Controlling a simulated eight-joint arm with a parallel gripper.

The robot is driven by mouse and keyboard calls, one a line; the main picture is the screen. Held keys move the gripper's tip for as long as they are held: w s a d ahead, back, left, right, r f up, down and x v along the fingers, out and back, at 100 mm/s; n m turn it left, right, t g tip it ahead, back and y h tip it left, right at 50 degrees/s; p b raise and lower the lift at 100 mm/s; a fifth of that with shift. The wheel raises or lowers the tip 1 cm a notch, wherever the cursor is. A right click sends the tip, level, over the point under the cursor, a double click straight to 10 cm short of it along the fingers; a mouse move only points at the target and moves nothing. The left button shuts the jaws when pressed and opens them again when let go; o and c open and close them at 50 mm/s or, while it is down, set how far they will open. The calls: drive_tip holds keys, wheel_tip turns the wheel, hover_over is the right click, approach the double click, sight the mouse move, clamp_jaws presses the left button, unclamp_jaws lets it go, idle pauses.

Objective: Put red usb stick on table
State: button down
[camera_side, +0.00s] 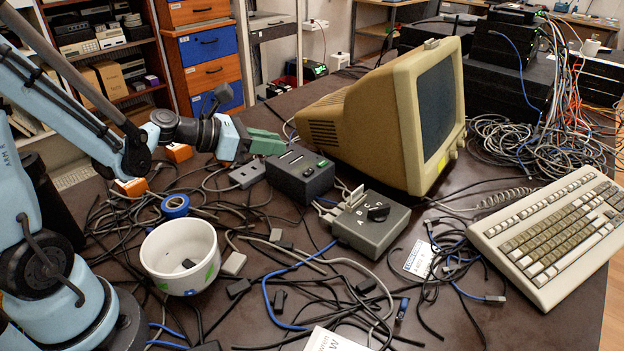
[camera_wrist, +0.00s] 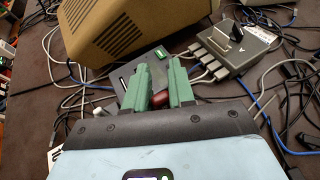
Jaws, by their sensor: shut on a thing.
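My gripper (camera_side: 266,141) has green fingers and is above the back left end of a dark box with slots (camera_side: 300,175), close to the beige monitor. In the wrist view, my gripper (camera_wrist: 160,88) is shut on the red usb stick (camera_wrist: 159,98), whose dark red end shows between the fingers. The stick cannot be made out in the side view, where the fingers hide it. The slotted box (camera_wrist: 153,58) lies beyond and below the fingertips in the wrist view. The brown table (camera_side: 470,325) spreads under everything.
A grey switch box (camera_side: 370,225) with a black knob stands right of the slotted box. The beige monitor (camera_side: 345,110) stands behind. A white bowl (camera_side: 180,256), blue tape (camera_side: 175,206), a keyboard (camera_side: 555,235) and many loose cables crowd the table. The front right is barer.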

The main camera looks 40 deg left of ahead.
drive_tip(key=d+m+g+h, duration=0.6)
drive_tip(key=d+m+g, duration=0.15)
drive_tip(key=d, duration=1.75)
drive_tip(key=s+d+m+g, duration=0.5)
drive_tip(key=s+d, duration=0.2)
drive_tip(key=d, duration=0.4)
drive_tip(key=s+d+m+g, duration=0.45)
drive_tip(key=s+d, duration=0.25)
drive_tip(key=d, duration=0.4)
drive_tip(key=w+f, duration=0.2)
drive_tip(key=w, duration=0.1)
drive_tip(key=w+a+f, duration=0.1)
drive_tip(key=w+f, duration=0.2)
drive_tip(key=w, duration=0.1)
drive_tip(key=w+a+f, duration=0.1)
drive_tip(key=w+f, duration=0.1)
drive_tip(key=w, duration=0.1)
drive_tip(key=shift+w+a+f, duration=0.1)
drive_tip(key=shift+w+f, duration=0.05)
drive_tip(key=shift+f, duration=2)
drive_tip(key=shift+f, duration=0.1)
drive_tip(key=c, duration=1)
unclamp_jaws()
drive_tip(key=shift+o, duration=0.2)
